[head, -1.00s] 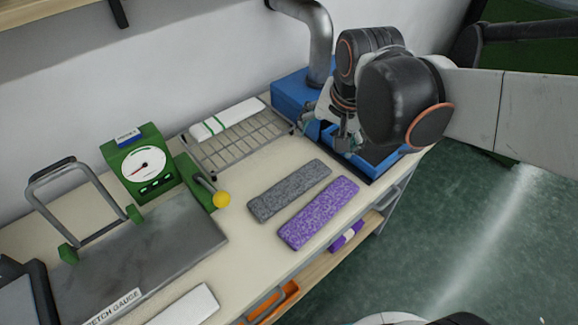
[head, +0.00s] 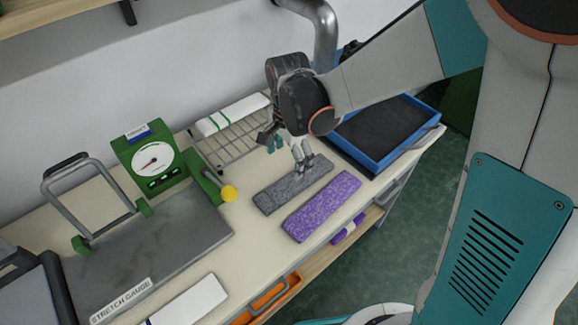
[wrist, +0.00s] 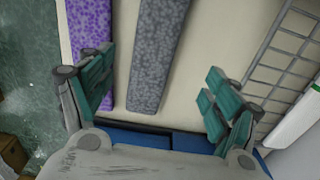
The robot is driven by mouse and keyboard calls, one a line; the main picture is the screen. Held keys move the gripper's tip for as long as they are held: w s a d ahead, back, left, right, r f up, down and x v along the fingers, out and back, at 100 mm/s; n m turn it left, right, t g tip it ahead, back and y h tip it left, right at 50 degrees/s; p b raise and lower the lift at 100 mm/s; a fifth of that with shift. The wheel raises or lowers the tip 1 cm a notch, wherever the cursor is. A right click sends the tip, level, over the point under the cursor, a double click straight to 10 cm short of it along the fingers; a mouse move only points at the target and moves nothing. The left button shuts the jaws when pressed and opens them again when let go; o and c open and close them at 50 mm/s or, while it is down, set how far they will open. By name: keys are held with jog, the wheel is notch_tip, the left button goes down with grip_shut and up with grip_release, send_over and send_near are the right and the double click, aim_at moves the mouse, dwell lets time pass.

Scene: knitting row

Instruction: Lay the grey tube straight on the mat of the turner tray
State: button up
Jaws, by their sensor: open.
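The grey tube (head: 283,190) lies flat on the cream table, left of the purple tube (head: 322,205). My gripper (head: 288,160) is above the far end of the grey tube, pointing down. In the wrist view my gripper (wrist: 160,85) is open, with its fingers apart on either side of the grey tube (wrist: 158,50); nothing is between them in a grip. The turner tray (head: 408,152) is a blue-rimmed tray at the right end of the table. Its dark mat (head: 385,128) is bare where it shows; my arm hides part of the tray.
A wire rack (head: 238,142) with a white green-striped tube (head: 232,112) stands behind the grey tube. A green dial gauge (head: 150,160) and its grey plate (head: 165,240) are at the left. A yellow knob (head: 229,193) sits close to the grey tube's left end.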

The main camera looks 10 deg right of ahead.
jog(key=b, duration=0.1)
send_over(291, 183)
jog(key=f, duration=0.4)
jog(key=shift+w+a+f, duration=0.2)
jog(key=shift+a+f, duration=0.15)
jog(key=f+b, duration=0.1)
jog(key=f, duration=0.2)
jog(key=f+b, duration=0.1)
jog(key=shift+s+d+f+b, duration=0.15)
jog(key=shift+s+d+b, duration=0.1)
jog(key=shift+d+b, duration=0.1)
jog(key=shift+f, duration=0.55)
jog(key=shift+r, duration=0.1)
jog(key=c, duration=0.9)
